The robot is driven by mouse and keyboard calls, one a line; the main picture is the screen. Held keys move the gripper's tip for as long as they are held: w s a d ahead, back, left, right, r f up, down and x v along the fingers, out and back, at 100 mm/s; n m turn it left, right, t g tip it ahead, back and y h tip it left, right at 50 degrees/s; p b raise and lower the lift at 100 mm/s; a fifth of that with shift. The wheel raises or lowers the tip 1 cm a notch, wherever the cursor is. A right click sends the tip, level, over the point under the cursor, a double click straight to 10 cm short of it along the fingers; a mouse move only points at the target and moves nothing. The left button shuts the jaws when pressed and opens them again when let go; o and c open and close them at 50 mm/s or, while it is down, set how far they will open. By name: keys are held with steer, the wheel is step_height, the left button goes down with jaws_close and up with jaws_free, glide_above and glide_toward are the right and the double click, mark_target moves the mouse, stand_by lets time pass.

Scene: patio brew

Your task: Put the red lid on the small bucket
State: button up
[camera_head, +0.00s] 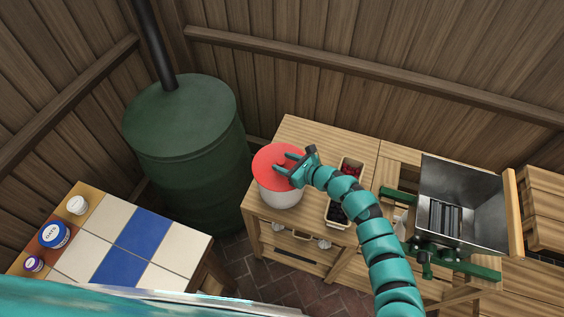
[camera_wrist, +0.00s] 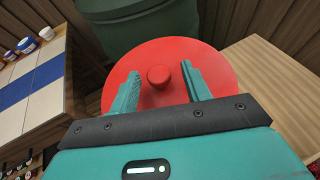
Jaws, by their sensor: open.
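The red lid (camera_head: 272,158) is a flat round disc on top of the small white bucket (camera_head: 281,194), which stands on the wooden table by the wall. In the head view it appears to cover the bucket's mouth; whether it is fully seated I cannot tell. In the wrist view the lid (camera_wrist: 216,72) shows with its round knob (camera_wrist: 159,76). My gripper (camera_head: 283,168) is over the lid. Its open fingers (camera_wrist: 158,90) stand on either side of the knob, with a gap on each side. The bucket is hidden under the lid in the wrist view.
Trays of dark and red fruit (camera_head: 337,212) sit right of the bucket. A metal hopper mill (camera_head: 462,205) stands farther right. A green barrel (camera_head: 185,150) is behind left. A tiled table (camera_head: 107,225) with small tubs is at left. Bare wood lies behind the bucket.

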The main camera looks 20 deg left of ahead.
steer(key=b+v, duration=0.3)
steer(key=v, duration=0.7)
steer(key=shift+s+b, duration=0.2)
steer(key=shift+b, duration=0.1)
steer(key=shift+d, duration=0.1)
